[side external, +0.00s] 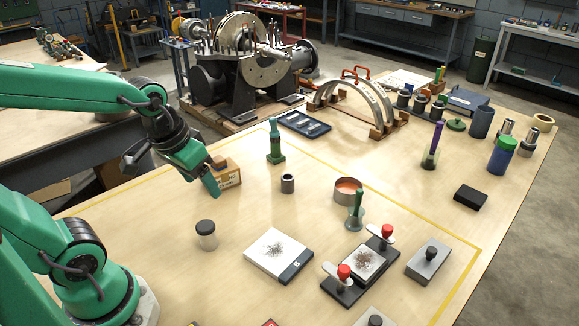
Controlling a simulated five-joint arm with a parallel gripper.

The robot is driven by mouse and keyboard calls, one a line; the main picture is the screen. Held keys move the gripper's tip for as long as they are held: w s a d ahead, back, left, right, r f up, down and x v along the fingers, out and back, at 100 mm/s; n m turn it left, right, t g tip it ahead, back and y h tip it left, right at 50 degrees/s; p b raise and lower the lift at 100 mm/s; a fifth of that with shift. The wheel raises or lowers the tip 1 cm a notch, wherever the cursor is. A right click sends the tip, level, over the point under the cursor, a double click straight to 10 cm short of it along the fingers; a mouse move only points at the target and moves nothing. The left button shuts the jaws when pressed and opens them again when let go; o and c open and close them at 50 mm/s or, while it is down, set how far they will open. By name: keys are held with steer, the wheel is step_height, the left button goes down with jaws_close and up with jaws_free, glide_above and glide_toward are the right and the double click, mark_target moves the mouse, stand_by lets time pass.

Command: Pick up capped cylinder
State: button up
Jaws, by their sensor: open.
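A small pale cylinder with a black cap (205,235) stands upright on the table, left of the white block marked B. A larger blue cylinder with a green cap (501,156) stands upright near the table's right edge. My gripper (208,182) hangs above the table, up and behind the black-capped cylinder and apart from it. It is open, with nothing seen between its jaws.
A copper ring (347,190) lies farther right. The table around the black-capped cylinder is clear.

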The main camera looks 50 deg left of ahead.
mark_target(205, 225)
steer(key=a+f+n+g, duration=0.1)
steer(key=f, duration=0.2)
steer(key=a+f+n+g, duration=0.1)
steer(key=f, duration=0.3)
steer(key=a+f+g, duration=0.1)
steer(key=f, duration=0.2)
steer(key=shift+w+f+n+g, duration=0.25)
steer(key=shift+f+n+g, duration=0.05)
steer(key=shift+f+n, duration=0.1)
steer(key=shift+d, duration=0.1)
steer(key=shift+f, duration=0.1)
steer(key=shift+f, duration=1.2)
steer(key=shift+f, duration=2.6)
steer(key=shift+w, duration=0.1)
steer(key=shift+c, duration=0.5)
steer(key=c, duration=1)
